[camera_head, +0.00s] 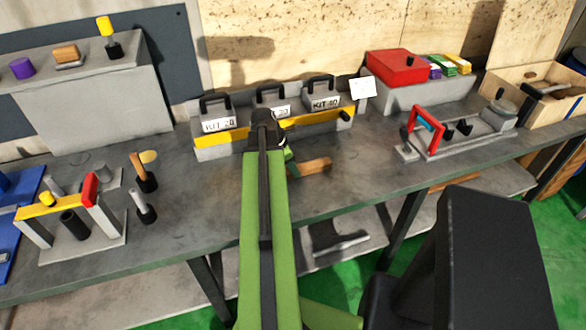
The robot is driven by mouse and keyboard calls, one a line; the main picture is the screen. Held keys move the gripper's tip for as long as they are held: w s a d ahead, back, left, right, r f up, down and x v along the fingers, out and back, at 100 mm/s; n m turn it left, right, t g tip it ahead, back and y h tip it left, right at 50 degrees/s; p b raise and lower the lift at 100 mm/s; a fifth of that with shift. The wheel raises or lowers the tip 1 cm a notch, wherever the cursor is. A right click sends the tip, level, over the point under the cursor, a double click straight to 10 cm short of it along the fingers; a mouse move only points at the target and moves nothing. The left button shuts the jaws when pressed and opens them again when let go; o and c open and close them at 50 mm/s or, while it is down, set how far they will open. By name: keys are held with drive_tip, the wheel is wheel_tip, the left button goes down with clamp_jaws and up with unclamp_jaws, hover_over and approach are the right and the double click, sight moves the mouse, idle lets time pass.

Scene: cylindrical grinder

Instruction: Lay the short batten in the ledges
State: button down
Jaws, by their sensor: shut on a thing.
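My gripper (287,158) is mostly hidden behind my green and black arm, over the middle of the grey bench. A short brown wooden batten (311,167) sticks out to the right from behind the arm at the gripper. Its left end is hidden, and my gripper is shut on it. I cannot tell how far it is above the bench top. The ledges are not clearly told apart. Just behind the gripper stands a grey holder (212,153) with a yellow bar (222,137) along its front, partly covered by my arm.
Kit boxes with black handles (219,125) stand in the grey holder. A fixture with a yellow bar and red end (90,190) is at left, near upright tools (146,183). A red-framed fixture (428,131) is at right. Bare bench (190,215) lies front left.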

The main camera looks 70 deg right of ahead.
drive_tip(key=c, duration=0.9)
unclamp_jaws()
